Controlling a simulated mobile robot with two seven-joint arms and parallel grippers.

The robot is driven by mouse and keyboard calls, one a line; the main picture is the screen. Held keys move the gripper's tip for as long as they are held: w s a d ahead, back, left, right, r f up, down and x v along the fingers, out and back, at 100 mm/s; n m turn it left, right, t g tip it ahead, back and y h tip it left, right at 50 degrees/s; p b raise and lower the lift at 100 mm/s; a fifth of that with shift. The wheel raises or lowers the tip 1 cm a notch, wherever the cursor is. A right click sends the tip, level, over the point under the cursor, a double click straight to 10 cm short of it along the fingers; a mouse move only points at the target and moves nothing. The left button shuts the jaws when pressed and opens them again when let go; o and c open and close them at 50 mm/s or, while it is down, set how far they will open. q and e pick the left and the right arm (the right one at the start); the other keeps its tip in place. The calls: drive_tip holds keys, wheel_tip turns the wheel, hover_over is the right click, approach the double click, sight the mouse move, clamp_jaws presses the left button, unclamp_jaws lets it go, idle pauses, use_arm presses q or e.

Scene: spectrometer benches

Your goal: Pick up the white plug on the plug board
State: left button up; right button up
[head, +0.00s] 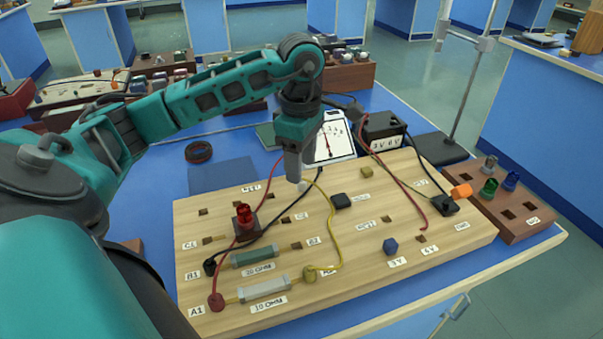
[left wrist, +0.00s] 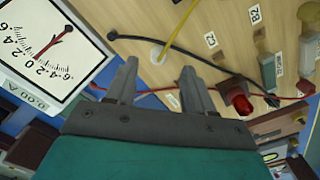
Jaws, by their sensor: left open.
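The wooden plug board (head: 440,245) lies on the blue bench. The small white plug (head: 303,187) stands near the board's back middle, with a yellow lead running close to it. In the left wrist view the white plug (left wrist: 157,56) is just beyond the fingertips, roughly between them. My left gripper (head: 293,177) points down above the board, right by the plug in the head view. In the left wrist view its two fingers (left wrist: 160,72) are apart with nothing held between them. Contact with the plug cannot be seen. My right gripper is in neither view.
A red lamp (head: 244,215) and black (head: 340,201) and blue (head: 390,246) plugs stand on the board. Red, black and yellow leads cross it. A white meter (head: 335,143) and a black supply box (head: 383,130) stand behind. A plug rack (head: 515,215) is at right.

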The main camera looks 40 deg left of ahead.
sight(302, 187)
use_arm(q)
wheel_tip(302, 187, down, 4)
drive_tip(key=shift+w+f, duration=0.1)
clamp_jaws()
idle(0.5)
